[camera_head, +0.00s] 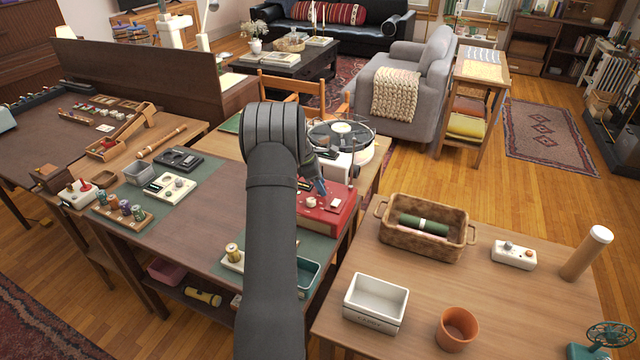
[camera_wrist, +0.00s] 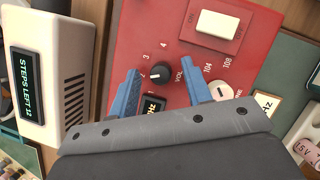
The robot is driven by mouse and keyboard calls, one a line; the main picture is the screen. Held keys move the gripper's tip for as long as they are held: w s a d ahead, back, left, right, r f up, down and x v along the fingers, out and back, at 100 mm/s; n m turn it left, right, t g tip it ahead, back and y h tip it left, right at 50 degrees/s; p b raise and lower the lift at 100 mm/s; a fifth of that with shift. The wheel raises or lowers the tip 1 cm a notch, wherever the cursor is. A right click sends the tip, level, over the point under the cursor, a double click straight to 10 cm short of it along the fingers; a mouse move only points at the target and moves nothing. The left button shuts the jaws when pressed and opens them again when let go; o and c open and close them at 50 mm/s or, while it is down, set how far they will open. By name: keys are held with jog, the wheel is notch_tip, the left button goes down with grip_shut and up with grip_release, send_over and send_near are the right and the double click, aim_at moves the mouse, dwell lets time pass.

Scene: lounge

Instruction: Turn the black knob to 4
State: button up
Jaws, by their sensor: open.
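The black knob (camera_wrist: 161,73) sits on the red panel (camera_wrist: 140,25) beside the letters VOL. The digits 2, 3 and 4 run in an arc around its left and upper side. Its small pale mark seems to point left, near the 2. My gripper (camera_wrist: 159,69) is open, with one blue finger on each side of the knob in the wrist view. I cannot tell whether the fingers touch it or hover above. In the head view my gripper (camera_head: 320,187) is over the red box (camera_head: 338,222), and the knob cannot be made out.
A white knob (camera_wrist: 221,91) by 104 and 108 is close to the right finger. A cream switch (camera_wrist: 217,25) is on the same panel. A white device (camera_wrist: 50,80) reads STEPS LEFT 12. A turntable (camera_head: 340,135) stands behind the red box.

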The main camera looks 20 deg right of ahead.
grip_shut()
jog(key=m, duration=0.2)
jog(key=m+g, duration=0.1)
jog(key=m, duration=0.1)
jog(key=shift+w+m+g+y, duration=0.15)
jog(key=shift+m+g+y, duration=0.15)
jog(key=shift+y, duration=0.1)
jog(key=m+y, duration=0.1)
jog(key=m, duration=0.1)
jog(key=m+g, duration=0.1)
jog(key=m, duration=0.2)
jog(key=shift+d+y, duration=0.15)
jog(key=shift+y, duration=0.25)
jog(key=m+y, duration=0.1)
jog(key=m, duration=0.2)
jog(key=m+y, duration=0.1)
jog(key=m, duration=0.1)
jog(key=shift+w+d+m+g, duration=0.1)
jog(key=shift+d+m+g, duration=0.05)
jog(key=shift+m+g, duration=0.2)
jog(key=shift+m+y, duration=0.9)
jog(key=shift+m, duration=1.45)
jog(key=shift+d, duration=0.1)
